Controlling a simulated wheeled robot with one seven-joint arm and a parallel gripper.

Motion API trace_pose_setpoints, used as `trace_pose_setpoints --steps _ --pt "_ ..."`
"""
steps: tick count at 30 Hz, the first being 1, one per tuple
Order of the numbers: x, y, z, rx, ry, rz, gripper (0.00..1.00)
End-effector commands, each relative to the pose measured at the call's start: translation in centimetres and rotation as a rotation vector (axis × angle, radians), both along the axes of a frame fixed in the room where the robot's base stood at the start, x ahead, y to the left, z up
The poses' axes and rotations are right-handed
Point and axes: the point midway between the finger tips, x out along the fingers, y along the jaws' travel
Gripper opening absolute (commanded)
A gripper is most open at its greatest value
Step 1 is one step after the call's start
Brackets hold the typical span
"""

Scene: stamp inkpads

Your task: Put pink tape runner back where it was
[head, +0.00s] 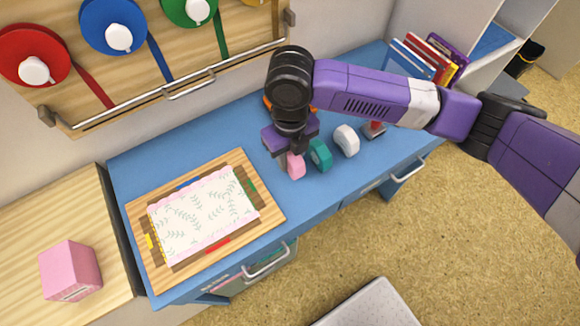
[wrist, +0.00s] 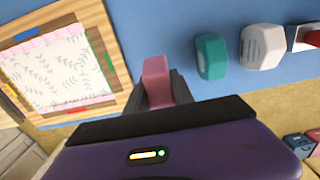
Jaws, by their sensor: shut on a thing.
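The pink tape runner (head: 296,165) is at the left end of a short row on the blue desk, beside a teal tape runner (head: 320,156) and a white one (head: 346,141). My gripper (head: 291,153) is above it, pointing down, with its fingers around it. In the wrist view the pink tape runner (wrist: 156,80) shows between the two dark fingers (wrist: 158,92), which are shut on it. The teal (wrist: 210,56) and white (wrist: 262,46) runners stand apart to its right. I cannot tell whether the pink one touches the desk.
A wooden board (head: 272,214) with patterned paper (head: 203,215) lies left of the runners. A red-topped object (head: 374,128) and books (head: 432,58) are to the right. A ribbon rack (head: 160,60) is behind. A pink box (head: 70,270) stands at the left. Blue desk is clear in front of the runners.

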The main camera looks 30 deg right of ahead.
Motion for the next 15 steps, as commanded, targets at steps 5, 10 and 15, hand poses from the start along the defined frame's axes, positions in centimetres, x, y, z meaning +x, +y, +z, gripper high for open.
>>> trace_pose_setpoints --steps 5,10,15 --pt "0.0 0.0 -1.5 0.0 0.0 -0.002 0.0" --pt "0.0 0.0 -2.8 0.0 0.001 -0.003 0.0" --pt "0.0 0.0 -5.2 0.001 0.001 -0.003 0.0"
